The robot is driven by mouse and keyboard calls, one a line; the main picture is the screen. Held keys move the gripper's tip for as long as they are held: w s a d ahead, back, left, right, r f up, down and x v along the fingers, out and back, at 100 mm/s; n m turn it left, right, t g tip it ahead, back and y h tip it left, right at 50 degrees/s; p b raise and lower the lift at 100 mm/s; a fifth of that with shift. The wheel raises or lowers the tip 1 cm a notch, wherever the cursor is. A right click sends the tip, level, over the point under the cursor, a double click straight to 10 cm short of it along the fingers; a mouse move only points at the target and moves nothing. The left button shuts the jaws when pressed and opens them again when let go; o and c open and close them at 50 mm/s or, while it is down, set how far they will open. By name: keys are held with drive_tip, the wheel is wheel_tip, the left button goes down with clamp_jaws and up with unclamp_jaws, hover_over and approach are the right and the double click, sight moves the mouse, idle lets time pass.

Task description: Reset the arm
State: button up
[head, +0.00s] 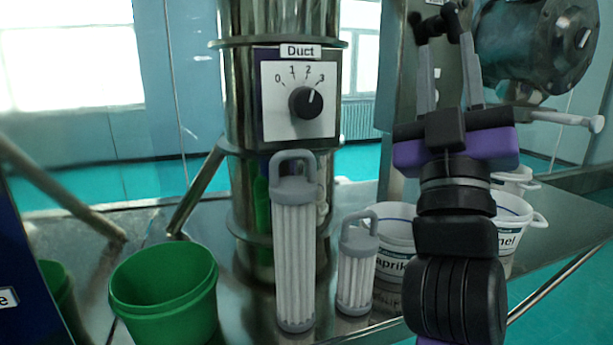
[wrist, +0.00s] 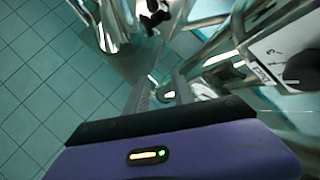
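My gripper (head: 443,27) is raised at the upper right of the head view, pointing up, above the metal table. The purple gripper body fills the bottom of that view.
A tall filter (head: 294,255), a shorter filter (head: 357,270), a green bucket (head: 165,290) and white labelled buckets (head: 396,240) stand there. A steel machine (head: 535,45) is close right of my gripper.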

drive_tip(key=s+f+n+g+y+p, duration=0.15)
drive_tip(key=s+f+y, duration=0.3)
drive_tip(key=f, duration=0.95)
drive_tip(key=s+f+g+y+p, duration=0.25)
drive_tip(key=s+f, duration=0.25)
drive_tip(key=f, duration=0.8)
drive_tip(key=s+d+f+m+g+p, duration=0.1)
drive_tip(key=s+f+g, duration=0.2)
drive_tip(key=s, duration=0.6)
drive_tip(key=s+d+f+m+g+h+p, duration=0.1)
drive_tip(key=s+f+m+g, duration=0.1)
drive_tip(key=s+f, duration=0.6)
drive_tip(key=s+d+f+m+g+p, duration=0.1)
drive_tip(key=s+f+g, duration=0.3)
drive_tip(key=s, duration=0.7)
drive_tip(key=shift+s+d+f+m+h+p, duration=0.2)
drive_tip(key=shift+d+f+m+h+p, duration=0.15)
drive_tip(key=shift+d+f, duration=0.4)
drive_tip(key=shift+a+f, duration=0.1)
drive_tip(key=shift+a, duration=0.05)
